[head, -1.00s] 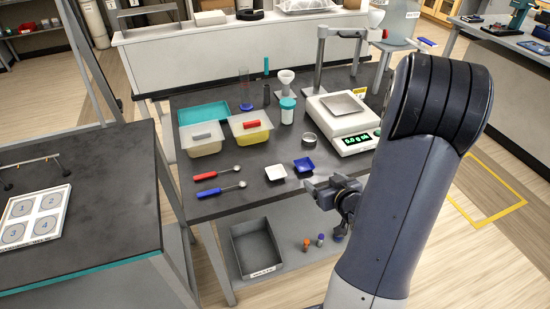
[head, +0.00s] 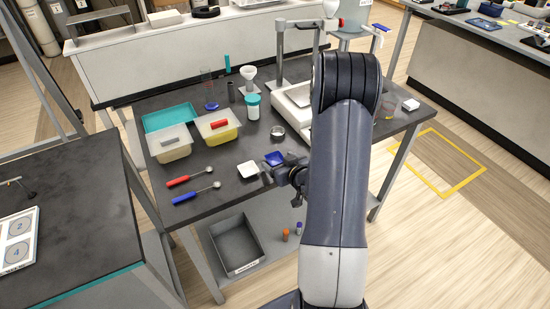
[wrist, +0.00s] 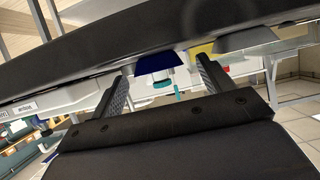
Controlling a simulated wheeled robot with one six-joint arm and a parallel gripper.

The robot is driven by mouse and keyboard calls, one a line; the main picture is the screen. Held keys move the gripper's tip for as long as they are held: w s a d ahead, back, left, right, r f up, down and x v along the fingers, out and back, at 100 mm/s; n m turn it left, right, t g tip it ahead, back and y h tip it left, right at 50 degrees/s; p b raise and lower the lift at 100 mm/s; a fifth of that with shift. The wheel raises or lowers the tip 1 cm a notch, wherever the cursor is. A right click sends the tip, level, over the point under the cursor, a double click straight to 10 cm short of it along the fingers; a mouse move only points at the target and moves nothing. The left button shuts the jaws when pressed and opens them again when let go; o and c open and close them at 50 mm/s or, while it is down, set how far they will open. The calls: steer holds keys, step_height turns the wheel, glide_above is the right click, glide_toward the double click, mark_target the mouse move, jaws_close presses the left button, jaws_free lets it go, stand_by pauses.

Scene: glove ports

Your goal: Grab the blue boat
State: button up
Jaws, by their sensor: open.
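The blue boat (head: 275,158) is a small square dish near the front edge of the dark table (head: 225,190), just right of a white boat (head: 248,170). My gripper (head: 272,171) is at the table's front edge, close in front of the blue boat, and partly overlaps it in the head view. In the wrist view, my gripper (wrist: 164,64) has its two fingers spread apart and empty. The blue boat (wrist: 154,63) appears between the fingertips there. I cannot tell whether a finger touches it.
A red-handled spoon (head: 190,178) and a blue-handled spoon (head: 195,193) lie to the left. A round metal dish (head: 277,132) stands behind the blue boat. A grey bin (head: 236,243) sits on the lower shelf.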

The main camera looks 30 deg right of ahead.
steer(key=shift+x, duration=0.95)
steer(key=shift+c, duration=0.5)
steer(key=c, duration=1)
steer(key=shift+o, duration=0.2)
